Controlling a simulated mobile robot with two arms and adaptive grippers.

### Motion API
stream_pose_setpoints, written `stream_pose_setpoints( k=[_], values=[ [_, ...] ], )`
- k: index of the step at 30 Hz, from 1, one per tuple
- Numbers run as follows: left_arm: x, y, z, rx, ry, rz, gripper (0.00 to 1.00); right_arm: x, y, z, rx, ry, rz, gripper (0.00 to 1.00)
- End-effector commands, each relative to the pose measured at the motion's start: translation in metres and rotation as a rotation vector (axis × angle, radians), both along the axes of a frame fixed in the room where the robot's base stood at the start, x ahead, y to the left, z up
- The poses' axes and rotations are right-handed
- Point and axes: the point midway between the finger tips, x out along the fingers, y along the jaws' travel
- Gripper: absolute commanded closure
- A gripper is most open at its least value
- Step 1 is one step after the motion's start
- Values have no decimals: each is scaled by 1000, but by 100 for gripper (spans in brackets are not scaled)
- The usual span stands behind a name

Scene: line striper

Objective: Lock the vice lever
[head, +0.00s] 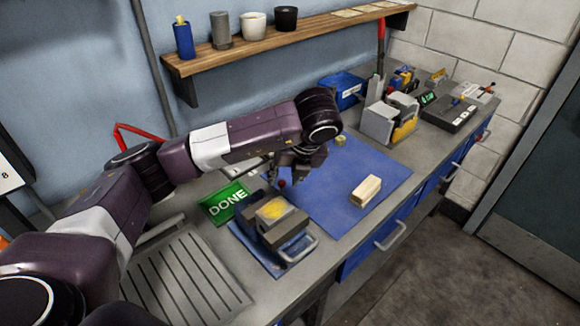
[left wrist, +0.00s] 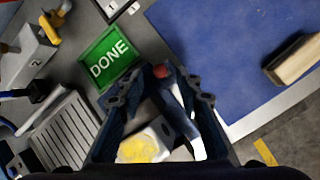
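The vice (head: 275,233) is a dark grey block at the bench front and holds a light piece with a yellow top (head: 271,210). In the left wrist view the yellow-topped piece (left wrist: 146,146) is partly behind my fingers. A red knob (head: 281,183), apparently the lever's end, shows just behind the vice. My left gripper (head: 287,172) is above and behind the vice, pointing down. In the left wrist view its fingers (left wrist: 161,88) are apart, with the red knob (left wrist: 161,71) appearing between the tips. Contact cannot be told. The lever's shaft is mostly hidden. My right gripper is out of view.
A wooden block (head: 366,191) lies on the blue mat (head: 330,215) to the right. A grooved tray (head: 185,280) is at front left. A shelf (head: 290,38) runs along the wall. Much of the mat is clear.

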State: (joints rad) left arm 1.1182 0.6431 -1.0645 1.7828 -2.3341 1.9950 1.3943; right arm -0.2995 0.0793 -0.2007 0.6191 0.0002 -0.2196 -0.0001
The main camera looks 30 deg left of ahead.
Motion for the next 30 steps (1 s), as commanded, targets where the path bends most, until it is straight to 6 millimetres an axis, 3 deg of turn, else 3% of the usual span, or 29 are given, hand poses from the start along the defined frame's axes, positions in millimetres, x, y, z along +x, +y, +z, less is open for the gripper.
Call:
stream_pose_setpoints(
  k=[4,12,19,30],
  values=[
    [-5,-8,26,3,-6,-2,68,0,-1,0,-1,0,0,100],
    [-13,-21,55,3,-4,-1,68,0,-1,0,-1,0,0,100],
    [-17,-25,65,2,0,-1,68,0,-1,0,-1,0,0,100],
    [-19,-30,62,-11,8,-13,68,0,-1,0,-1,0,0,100]
  ],
)
